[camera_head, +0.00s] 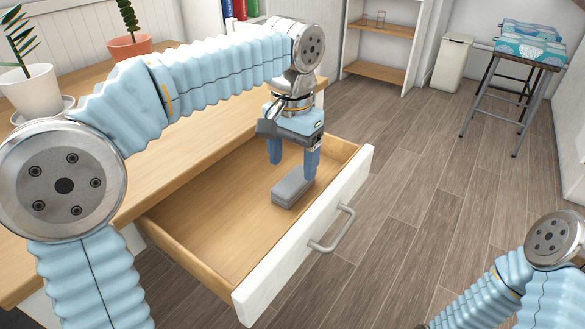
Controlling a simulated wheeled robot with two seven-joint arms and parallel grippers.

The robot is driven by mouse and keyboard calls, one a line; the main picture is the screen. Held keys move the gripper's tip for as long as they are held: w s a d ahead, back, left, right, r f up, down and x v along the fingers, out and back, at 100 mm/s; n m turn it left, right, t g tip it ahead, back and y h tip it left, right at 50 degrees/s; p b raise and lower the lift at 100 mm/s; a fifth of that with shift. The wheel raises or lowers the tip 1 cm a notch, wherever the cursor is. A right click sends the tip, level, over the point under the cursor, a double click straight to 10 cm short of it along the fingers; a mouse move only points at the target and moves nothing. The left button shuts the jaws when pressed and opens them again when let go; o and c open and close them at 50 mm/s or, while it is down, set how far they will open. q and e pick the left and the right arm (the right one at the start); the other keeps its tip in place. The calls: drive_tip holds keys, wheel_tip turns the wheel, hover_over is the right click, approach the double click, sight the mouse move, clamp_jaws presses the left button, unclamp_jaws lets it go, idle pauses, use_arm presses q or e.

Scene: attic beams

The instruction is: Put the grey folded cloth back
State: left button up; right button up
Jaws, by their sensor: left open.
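The grey folded cloth (292,188) lies as a small flat block on the floor of the open drawer (222,212), towards its front right. My left gripper (292,170) points down over the drawer, with its two blue fingers apart. The fingertips are just above and behind the cloth, and the right finger overlaps its far end in the picture. I cannot tell whether it touches the cloth. My right arm shows only at the lower right corner, and its gripper is out of the picture.
The drawer has a white front with a grey handle (333,230) and wooden side walls. The wooden desk top (190,135) lies behind it, with potted plants (32,90) at the far left. A stool (515,75), a white bin (452,62) and open floor lie to the right.

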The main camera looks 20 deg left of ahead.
sight(292, 181)
use_arm(q)
wheel_tip(292, 181, up, 8)
drive_tip(key=p, duration=0.2)
idle(1.3)
